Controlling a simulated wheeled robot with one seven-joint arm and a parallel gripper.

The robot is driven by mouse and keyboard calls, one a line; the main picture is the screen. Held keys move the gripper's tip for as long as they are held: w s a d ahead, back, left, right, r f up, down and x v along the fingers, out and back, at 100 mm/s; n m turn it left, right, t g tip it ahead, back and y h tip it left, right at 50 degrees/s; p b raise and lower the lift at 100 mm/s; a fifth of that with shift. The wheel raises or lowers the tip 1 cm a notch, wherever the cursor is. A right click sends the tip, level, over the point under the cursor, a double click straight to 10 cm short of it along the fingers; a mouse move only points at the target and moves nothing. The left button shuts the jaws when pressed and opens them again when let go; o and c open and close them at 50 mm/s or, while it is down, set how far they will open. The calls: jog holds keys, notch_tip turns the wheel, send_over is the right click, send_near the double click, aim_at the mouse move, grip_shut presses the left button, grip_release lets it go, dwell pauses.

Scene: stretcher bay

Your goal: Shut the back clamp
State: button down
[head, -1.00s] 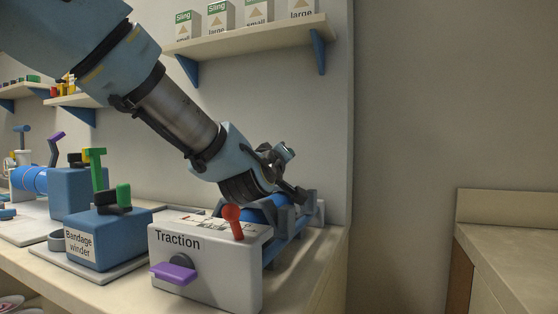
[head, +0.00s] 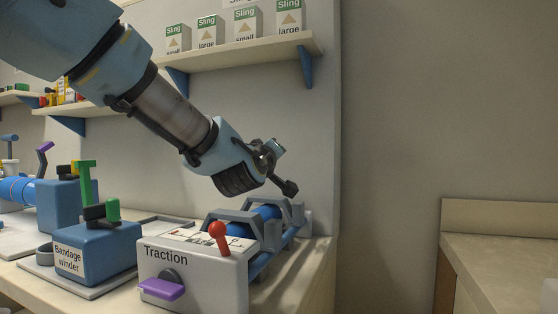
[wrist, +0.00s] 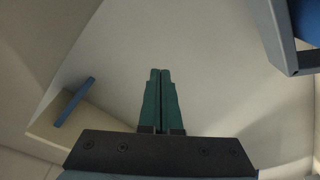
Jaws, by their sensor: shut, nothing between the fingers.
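The traction unit (head: 195,275) is a pale box labelled "Traction" with a purple handle and a red-knobbed lever. A blue cylinder (head: 262,218) lies behind it in a cradle with grey clamp parts. The back clamp (head: 297,211) is the grey piece at the far end; whether it is open or shut is not clear. My gripper (head: 270,155) is above the cradle and apart from it in the head view. In the wrist view its green fingers (wrist: 161,95) are together with nothing between them.
A bandage winder (head: 95,250) stands left of the traction unit. A shelf (head: 245,55) with several sling boxes hangs above the bench. A separate counter (head: 500,240) is at the right. A grey-and-blue part (wrist: 290,40) shows at the wrist view's upper right.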

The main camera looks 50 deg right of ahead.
jog(key=w+b+v, duration=0.1)
jog(key=b+v, duration=0.1)
jog(key=v, duration=0.8)
jog(key=shift+a+f, duration=0.2)
jog(key=shift+f, duration=0.05)
